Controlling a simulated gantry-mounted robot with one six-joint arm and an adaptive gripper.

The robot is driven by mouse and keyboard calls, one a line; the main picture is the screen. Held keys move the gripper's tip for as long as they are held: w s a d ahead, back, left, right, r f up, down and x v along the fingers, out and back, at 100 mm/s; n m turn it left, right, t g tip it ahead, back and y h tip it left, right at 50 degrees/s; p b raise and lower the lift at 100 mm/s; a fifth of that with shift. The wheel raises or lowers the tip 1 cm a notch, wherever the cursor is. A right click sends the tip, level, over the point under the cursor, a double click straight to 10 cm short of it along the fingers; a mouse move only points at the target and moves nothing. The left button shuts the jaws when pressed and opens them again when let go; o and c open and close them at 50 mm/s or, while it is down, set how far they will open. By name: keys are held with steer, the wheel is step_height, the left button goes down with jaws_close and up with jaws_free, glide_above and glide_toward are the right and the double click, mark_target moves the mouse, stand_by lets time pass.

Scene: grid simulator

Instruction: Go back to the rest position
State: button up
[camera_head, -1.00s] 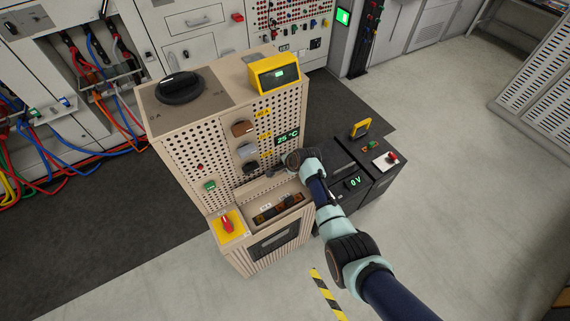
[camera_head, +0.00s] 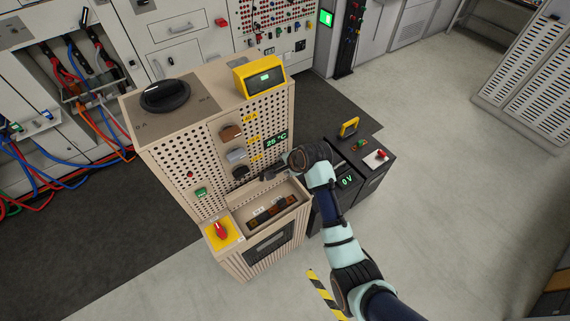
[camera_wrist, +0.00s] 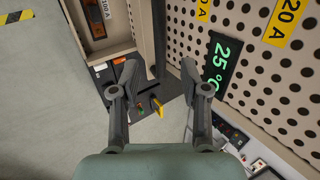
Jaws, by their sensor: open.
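My gripper (camera_wrist: 160,88) is open and empty in the wrist view, its two fingers apart. In the head view my gripper (camera_head: 277,169) is small and partly hidden by my wrist; it is in front of the perforated panel of the beige cabinet (camera_head: 185,150), above the open tray compartment (camera_head: 290,203). In the wrist view the green 25 °C display (camera_wrist: 222,62) is close to the right finger. The cabinet's compartment wall is behind the left finger.
A black cabinet (camera_head: 372,183) with a 0 V display stands right of the beige one. A red switch on a yellow plate (camera_head: 222,232) is at the cabinet's front left. Wall panels with cables (camera_head: 75,75) are at the back. Open floor (camera_head: 450,180) lies to the right.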

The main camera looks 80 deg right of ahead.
stand_by(0.4)
steer(key=w+a+r+n+t, duration=0.1)
steer(key=w+a+r+n, duration=0.25)
steer(key=w+a, duration=0.2)
steer(key=w+a+r+n+t, duration=0.1)
steer(key=w+a+r+n, duration=0.1)
steer(key=w+a+n, duration=0.4)
steer(key=w+a+r+n+t, duration=0.1)
steer(key=w+a+r+n, duration=0.15)
steer(key=a, duration=0.35)
steer(key=w+a+r+n+t+y, duration=0.1)
steer(key=w+a+r+n, duration=0.1)
steer(key=w+a, duration=0.3)
steer(key=w+a+r+n+t, duration=0.1)
steer(key=w+a+r+n, duration=0.2)
steer(key=a, duration=0.4)
steer(key=s+a+r+n+t+y+p, duration=0.15)
steer(key=a+r+n, duration=0.4)
steer(key=a, duration=0.65)
steer(key=s+a+r+n+t+y, duration=0.1)
steer(key=a+r+n+t+y, duration=0.15)
steer(key=a+r+n, duration=0.6)
step_height(320, 180, up, 7)
steer(key=a+m+p, duration=0.1)
steer(key=m+p, duration=0.1)
steer(key=p, duration=0.9)
steer(key=shift+a+m, duration=0.35)
steer(key=shift+m, duration=0.05)
steer(key=shift+f, duration=0.15)
